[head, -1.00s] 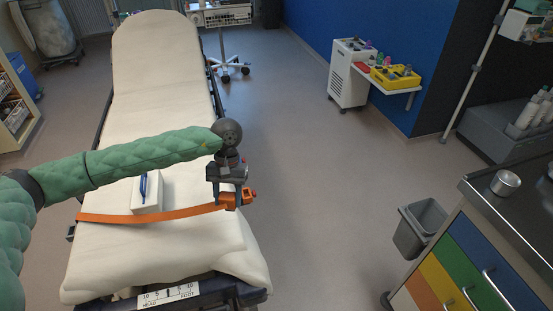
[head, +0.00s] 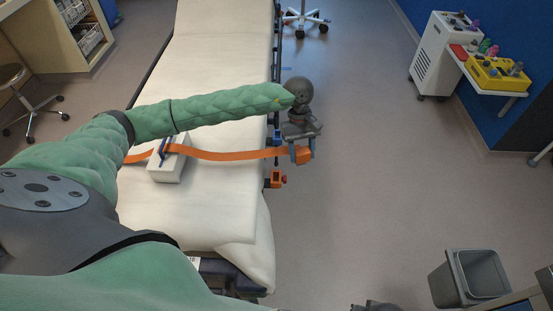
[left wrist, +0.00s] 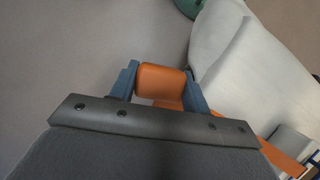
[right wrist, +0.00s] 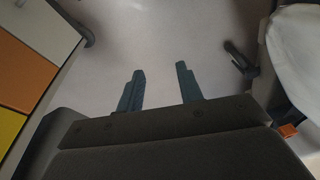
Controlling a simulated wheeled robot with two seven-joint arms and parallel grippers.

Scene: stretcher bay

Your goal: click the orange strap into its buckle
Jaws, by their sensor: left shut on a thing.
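The orange strap (head: 225,155) runs across the stretcher, and its right part is raised off the mattress. My left gripper (head: 303,155) is shut on the strap's thick orange end, which also shows between the fingers in the left wrist view (left wrist: 160,80). It holds that end out past the stretcher's right edge, apart from the buckle. The orange buckle (head: 277,181) sits on the stretcher's right side, below and left of the gripper; an orange part also shows in the right wrist view (right wrist: 288,130). My right gripper (right wrist: 160,75) is open and empty above the floor.
A grey bin (head: 468,278) stands at lower right. A white cart (head: 440,55) and yellow tray (head: 497,73) are at upper right.

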